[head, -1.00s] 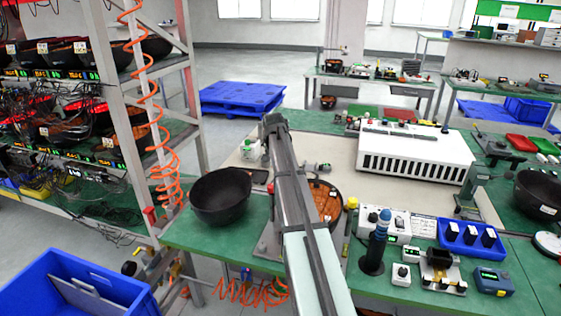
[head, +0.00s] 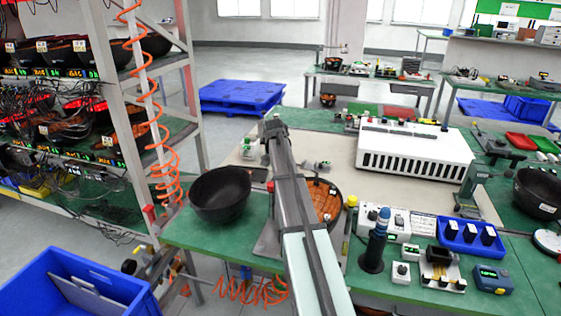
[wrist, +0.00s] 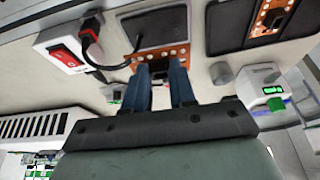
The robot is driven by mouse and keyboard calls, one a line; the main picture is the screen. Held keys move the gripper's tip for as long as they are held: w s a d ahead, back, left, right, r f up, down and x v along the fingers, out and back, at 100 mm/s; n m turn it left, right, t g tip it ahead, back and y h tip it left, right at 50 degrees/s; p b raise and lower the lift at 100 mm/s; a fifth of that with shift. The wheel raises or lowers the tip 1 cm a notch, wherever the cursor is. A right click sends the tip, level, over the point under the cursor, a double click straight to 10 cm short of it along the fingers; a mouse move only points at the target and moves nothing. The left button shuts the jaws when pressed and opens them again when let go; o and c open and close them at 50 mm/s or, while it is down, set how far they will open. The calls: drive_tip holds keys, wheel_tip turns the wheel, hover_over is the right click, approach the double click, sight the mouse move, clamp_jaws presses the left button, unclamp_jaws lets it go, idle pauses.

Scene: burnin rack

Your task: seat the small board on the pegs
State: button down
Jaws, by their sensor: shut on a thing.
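In the wrist view my gripper (wrist: 160,68) has two blue fingers closed on a small dark part at the edge of an orange board (wrist: 178,52) with pale dots. I cannot tell for sure whether this orange piece is the small board. A second orange board (wrist: 262,40) with a dark block lies at the upper right. The pegs cannot be made out. In the head view my arm hides the gripper and part of a round dark housing with an orange board (head: 326,200) inside.
A black bowl-shaped housing (head: 220,195) stands left of my arm on the green bench. A white vented box (head: 415,150) stands at the back. A blue tray (head: 472,237) and small instruments fill the right. A white box with a red switch (wrist: 70,55) is near the fingers.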

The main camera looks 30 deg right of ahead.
drive_tip(key=shift+f, duration=1.55)
drive_tip(key=shift+f, duration=1.25)
idle(0.4)
drive_tip(key=c, duration=0.8)
unclamp_jaws()
drive_tip(key=shift+c, duration=0.2)
drive_tip(key=v, duration=1.4)
drive_tip(key=shift+f, duration=0.1)
